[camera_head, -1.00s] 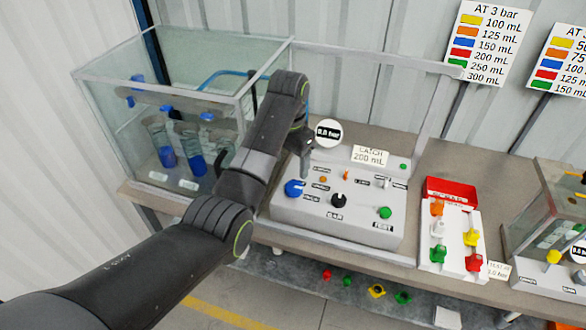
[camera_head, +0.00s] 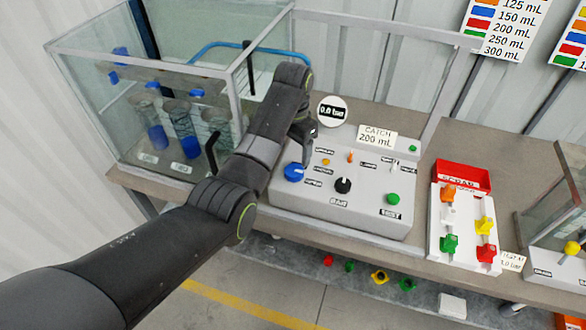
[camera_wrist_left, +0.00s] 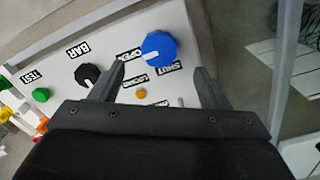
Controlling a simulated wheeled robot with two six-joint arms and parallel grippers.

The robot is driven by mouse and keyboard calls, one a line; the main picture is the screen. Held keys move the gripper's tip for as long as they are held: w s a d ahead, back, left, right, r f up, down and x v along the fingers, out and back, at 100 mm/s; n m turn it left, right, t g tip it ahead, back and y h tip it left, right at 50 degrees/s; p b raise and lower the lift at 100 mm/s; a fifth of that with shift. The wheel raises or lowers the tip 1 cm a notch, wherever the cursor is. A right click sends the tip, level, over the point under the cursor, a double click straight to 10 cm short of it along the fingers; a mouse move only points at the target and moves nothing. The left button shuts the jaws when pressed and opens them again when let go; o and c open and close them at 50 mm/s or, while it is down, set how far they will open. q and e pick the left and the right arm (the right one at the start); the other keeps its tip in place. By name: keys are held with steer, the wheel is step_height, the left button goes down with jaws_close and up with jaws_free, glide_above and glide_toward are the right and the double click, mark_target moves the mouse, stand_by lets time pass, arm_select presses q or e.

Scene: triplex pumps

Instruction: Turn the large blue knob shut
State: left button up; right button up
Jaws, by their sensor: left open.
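The large blue knob (camera_head: 294,172) is at the left of the sloped white panel (camera_head: 345,212). It also shows in the left wrist view (camera_wrist_left: 159,47), with a white mark on its face toward the "OPEN" label; a "SHUT" label lies beside it. My left gripper (camera_head: 303,153) is just above and behind the knob. In the wrist view, its two fingers (camera_wrist_left: 162,80) are spread apart, with the knob beyond the tips and roughly between their lines. The gripper is empty, and I see no contact. My right gripper is in neither view.
A black knob (camera_head: 343,185), a green button (camera_head: 393,199) and small orange switches share the panel. A gauge (camera_head: 332,110) stands behind the gripper. A glass tank (camera_head: 150,110) is left; a red tray (camera_head: 462,177) and a white board with coloured valves are right.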

mark_target(293, 171)
arm_select(q)
steer(key=f, duration=0.6)
steer(key=shift+s+p, duration=0.2)
steer(key=shift+p, duration=0.1)
steer(key=shift+f, duration=0.8)
steer(key=c, duration=1)
